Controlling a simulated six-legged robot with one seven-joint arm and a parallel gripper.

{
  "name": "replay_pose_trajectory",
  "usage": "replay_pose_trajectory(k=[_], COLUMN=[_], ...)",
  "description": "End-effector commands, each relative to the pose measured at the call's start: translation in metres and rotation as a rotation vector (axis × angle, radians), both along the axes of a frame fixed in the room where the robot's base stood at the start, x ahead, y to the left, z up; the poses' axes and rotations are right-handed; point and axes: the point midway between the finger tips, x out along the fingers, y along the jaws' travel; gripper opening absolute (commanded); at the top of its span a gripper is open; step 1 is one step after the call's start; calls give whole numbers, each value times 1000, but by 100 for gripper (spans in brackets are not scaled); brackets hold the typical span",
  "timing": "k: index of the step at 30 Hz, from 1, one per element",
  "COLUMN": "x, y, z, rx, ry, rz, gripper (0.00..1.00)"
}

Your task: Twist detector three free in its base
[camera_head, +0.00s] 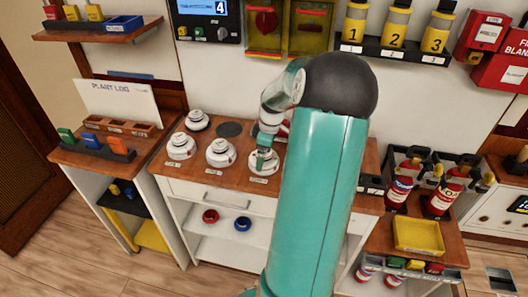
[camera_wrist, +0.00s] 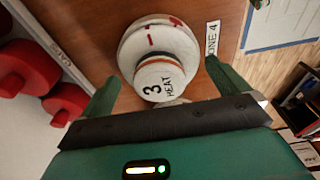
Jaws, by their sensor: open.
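Detector three (camera_wrist: 163,80), a white round unit marked "3 HEAT", sits on a wider white base with red marks (camera_wrist: 142,36) on a wooden top. A "ZONE 4" label (camera_wrist: 212,38) lies beside the base. My gripper (camera_wrist: 163,72) is open, with one green finger on each side of the detector. I cannot tell whether the fingers touch it. In the head view my gripper (camera_head: 264,158) is over the rightmost white detector (camera_head: 254,167) of the front row, partly covering it.
Other white detectors (camera_head: 220,152) stand to the left on the wooden counter (camera_head: 205,172), near a dark round disc (camera_head: 229,129). Red round objects (camera_wrist: 66,102) lie left in the wrist view. Fire extinguishers (camera_head: 400,185) and a yellow tray (camera_head: 418,236) stand at right.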

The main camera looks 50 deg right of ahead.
Motion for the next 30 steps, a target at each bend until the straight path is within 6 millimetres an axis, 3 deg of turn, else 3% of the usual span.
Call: replay_pose_trajectory(k=[5,18,23,30], x=[-2,-14,-16,-16], y=[-2,-7,-7,-7], z=[19,105,116,118], rx=[-5,-4,-1,0], ry=[-1,-2,0,0], rz=[-1,0,1,1], gripper=[100,100,100,100])
